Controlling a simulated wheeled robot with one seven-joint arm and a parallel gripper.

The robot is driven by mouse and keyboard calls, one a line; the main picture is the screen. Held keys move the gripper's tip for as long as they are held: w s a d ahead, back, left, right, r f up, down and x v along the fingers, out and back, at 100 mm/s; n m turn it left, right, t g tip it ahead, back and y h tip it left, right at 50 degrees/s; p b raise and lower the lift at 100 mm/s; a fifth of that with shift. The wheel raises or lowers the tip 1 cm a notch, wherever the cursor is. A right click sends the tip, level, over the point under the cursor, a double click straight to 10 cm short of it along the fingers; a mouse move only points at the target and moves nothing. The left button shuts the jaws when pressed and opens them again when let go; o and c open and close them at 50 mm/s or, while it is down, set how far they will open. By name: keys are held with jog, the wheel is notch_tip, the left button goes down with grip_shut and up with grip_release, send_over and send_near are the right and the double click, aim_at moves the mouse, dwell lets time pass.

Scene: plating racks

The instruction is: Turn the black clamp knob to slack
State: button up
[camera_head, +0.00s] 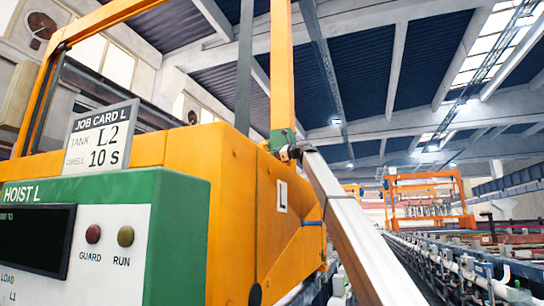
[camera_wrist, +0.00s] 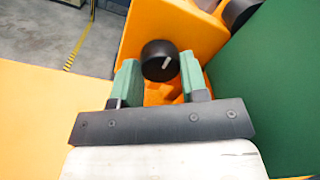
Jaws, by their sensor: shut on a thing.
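The black clamp knob (camera_wrist: 153,55) is round, with a short white line on its face that leans a little right of upright. It stands in front of orange metal in the wrist view. My gripper (camera_wrist: 161,68) has green fingers, one on each side of the knob, and is shut on it. The contact faces between fingers and knob are hard to make out. In the head view I cannot clearly pick out this knob or the grip on it.
A long white bar (camera_head: 355,235) slants across the right. A line of tanks (camera_head: 465,270) runs beyond it.

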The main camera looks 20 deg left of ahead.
jog(key=o, duration=0.9)
jog(key=shift+d, duration=0.1)
jog(key=d, duration=0.3)
jog(key=s+d, duration=0.1)
jog(key=d, duration=0.6)
jog(key=shift+s+d+f, duration=0.15)
jog(key=shift+s+d, duration=0.15)
